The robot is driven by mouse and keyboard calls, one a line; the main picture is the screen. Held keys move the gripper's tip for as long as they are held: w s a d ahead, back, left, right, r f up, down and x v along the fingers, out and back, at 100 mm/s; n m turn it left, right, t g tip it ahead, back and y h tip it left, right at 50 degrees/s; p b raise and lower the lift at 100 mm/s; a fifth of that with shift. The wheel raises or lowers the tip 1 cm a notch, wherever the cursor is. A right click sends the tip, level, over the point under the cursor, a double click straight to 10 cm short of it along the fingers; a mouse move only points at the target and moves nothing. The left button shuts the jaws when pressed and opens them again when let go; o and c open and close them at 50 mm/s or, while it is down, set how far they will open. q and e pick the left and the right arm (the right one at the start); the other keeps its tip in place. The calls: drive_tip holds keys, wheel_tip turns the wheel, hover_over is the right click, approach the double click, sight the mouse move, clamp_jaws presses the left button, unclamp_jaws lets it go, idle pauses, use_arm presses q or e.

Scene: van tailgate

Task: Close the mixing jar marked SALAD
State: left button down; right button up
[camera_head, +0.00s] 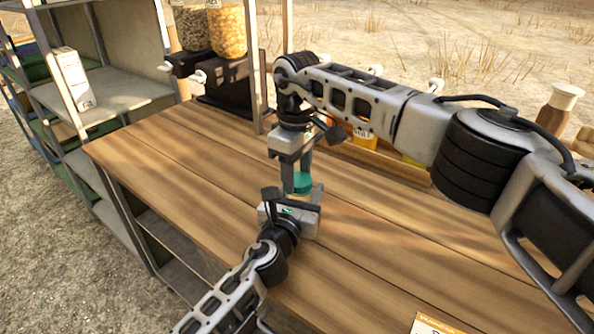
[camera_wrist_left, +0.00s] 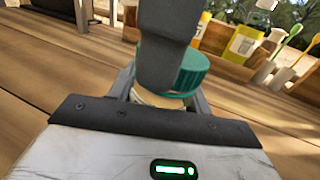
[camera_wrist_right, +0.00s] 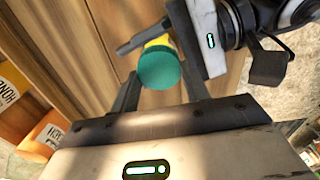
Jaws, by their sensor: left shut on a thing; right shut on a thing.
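The jar's teal lid (camera_head: 303,183) is above the middle of the wooden counter. It also shows in the left wrist view (camera_wrist_left: 190,75) and, from above, in the right wrist view (camera_wrist_right: 160,68). My right gripper (camera_head: 297,180) comes down from above and is shut on the lid. My left gripper (camera_wrist_left: 163,100) is shut on the pale jar body (camera_wrist_left: 148,98) below the lid. The lid sits at the jar's mouth; I cannot tell whether it is fully seated. The jar is mostly hidden by the grippers, and no SALAD marking is readable.
The wooden counter (camera_head: 190,170) is clear to the left and front. Grain dispensers (camera_head: 226,30) stand at the back left, beside a post. Yellow and orange containers (camera_head: 364,137) line the back edge. A card (camera_head: 432,325) lies at the front right. Metal shelves (camera_head: 115,100) stand left.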

use_arm(q)
drive_tip(key=shift+a+f, duration=0.1)
use_arm(e)
drive_tip(key=o, duration=0.9)
drive_tip(key=shift+r, duration=2.3)
drive_tip(key=shift+c, duration=0.3)
